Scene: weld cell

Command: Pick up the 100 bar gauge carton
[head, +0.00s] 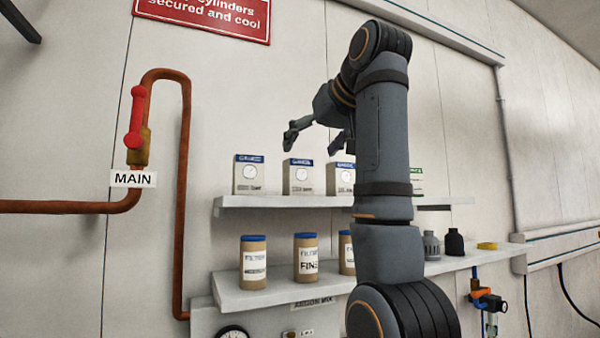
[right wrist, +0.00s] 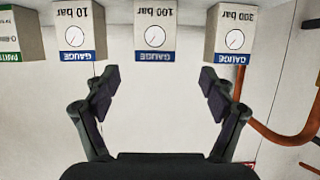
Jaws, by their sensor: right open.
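The 100 bar gauge carton (head: 298,177) is a pale box with a blue band and a dial, in the middle of three gauge cartons on the upper shelf. In the right wrist view, which is upside down, the 100 bar carton (right wrist: 155,37) lies ahead of the fingers, roughly centred between them, its label readable. My right gripper (head: 312,140) is open and empty, above the cartons in the head view. The right wrist view shows its fingers (right wrist: 160,84) spread wide, with nothing between them. My left gripper is not in view.
The 300 bar carton (right wrist: 236,35) and 10 bar carton (right wrist: 78,35) flank it with gaps. A green-banded carton (right wrist: 20,35) stands beyond the 10 bar one. Filter tins (head: 253,265) stand on the lower shelf (head: 232,294). A copper pipe (head: 182,200) runs left of the shelves.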

